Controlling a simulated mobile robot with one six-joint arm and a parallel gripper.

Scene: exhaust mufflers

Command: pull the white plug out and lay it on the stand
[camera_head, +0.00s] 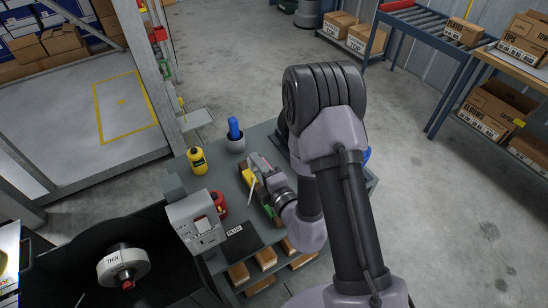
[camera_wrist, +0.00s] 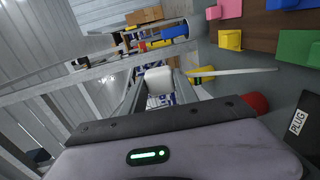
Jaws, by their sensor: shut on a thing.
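My gripper (camera_wrist: 160,92) is shut on the white plug (camera_wrist: 159,80), which shows between the fingers in the wrist view. In the head view my gripper (camera_head: 257,166) is over a brown board with coloured blocks, and I cannot make out the plug there. The plug looks clear of the blocks in the wrist view, but its far end is hard to tell. The stand, a dark plate labelled PLUG (camera_head: 240,241), lies bare toward the front of the bench; its label also shows at the right of the wrist view (camera_wrist: 298,121).
The board holds coloured blocks (camera_wrist: 230,39), and a thin white rod (camera_wrist: 235,72) crosses nearby. A grey machine (camera_head: 194,222), red jar (camera_head: 220,203), yellow bottle (camera_head: 197,160) and cup with a blue item (camera_head: 235,142) stand around. A black bin (camera_head: 75,270) is at lower left.

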